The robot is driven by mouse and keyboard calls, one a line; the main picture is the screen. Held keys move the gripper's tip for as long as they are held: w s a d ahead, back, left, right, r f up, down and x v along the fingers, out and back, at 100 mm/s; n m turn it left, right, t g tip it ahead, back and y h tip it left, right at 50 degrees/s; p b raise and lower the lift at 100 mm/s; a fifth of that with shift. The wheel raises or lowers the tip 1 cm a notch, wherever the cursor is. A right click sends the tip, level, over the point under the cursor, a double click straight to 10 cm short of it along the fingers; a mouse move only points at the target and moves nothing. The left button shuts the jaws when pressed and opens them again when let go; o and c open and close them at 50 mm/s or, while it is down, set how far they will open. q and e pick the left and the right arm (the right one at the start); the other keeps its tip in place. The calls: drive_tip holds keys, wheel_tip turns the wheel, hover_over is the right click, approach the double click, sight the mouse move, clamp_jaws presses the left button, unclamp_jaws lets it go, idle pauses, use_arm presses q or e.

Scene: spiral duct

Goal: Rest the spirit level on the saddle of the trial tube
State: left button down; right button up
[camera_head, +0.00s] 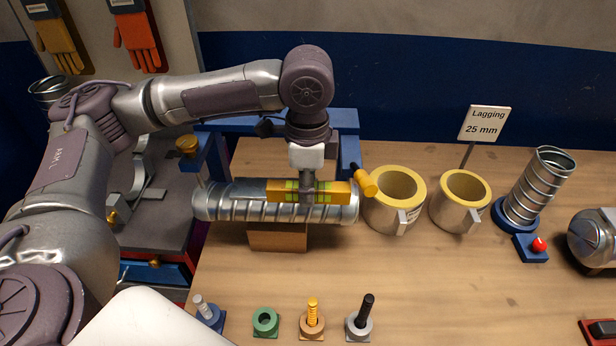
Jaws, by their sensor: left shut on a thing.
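The spirit level is a yellow bar with green vials (335,193). It lies lengthwise along the top of the trial tube, a silver spiral duct (230,203) that lies across the picture. My left gripper (307,196) points straight down and is shut on the middle of the level. The level looks close to the tube's top; I cannot tell whether it touches. The fingers hide its middle, and no separate saddle can be made out under it. A wooden block (277,238) stands under the tube. My right gripper is not in view.
A blue frame (345,120) stands behind the tube, with a yellow-knobbed clamp (365,181) at its right end. Two yellow-rimmed lagging rings (411,186), a sign (484,124) and an upright duct (540,187) stand to the right. Several small fittings (312,318) line the front edge.

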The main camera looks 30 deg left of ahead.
use_arm(q)
drive_tip(key=shift+w+a+r, duration=0.15)
drive_tip(key=shift+w+a, duration=0.25)
drive_tip(key=shift+w, duration=0.3)
drive_tip(key=shift+w+p, duration=0.15)
drive_tip(key=shift+p, duration=0.3)
drive_tip(key=shift+f, duration=0.5)
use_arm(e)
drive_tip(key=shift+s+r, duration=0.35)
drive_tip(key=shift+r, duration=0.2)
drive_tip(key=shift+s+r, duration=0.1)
use_arm(q)
drive_tip(key=c, duration=0.9)
unclamp_jaws()
drive_tip(key=shift+f, duration=0.1)
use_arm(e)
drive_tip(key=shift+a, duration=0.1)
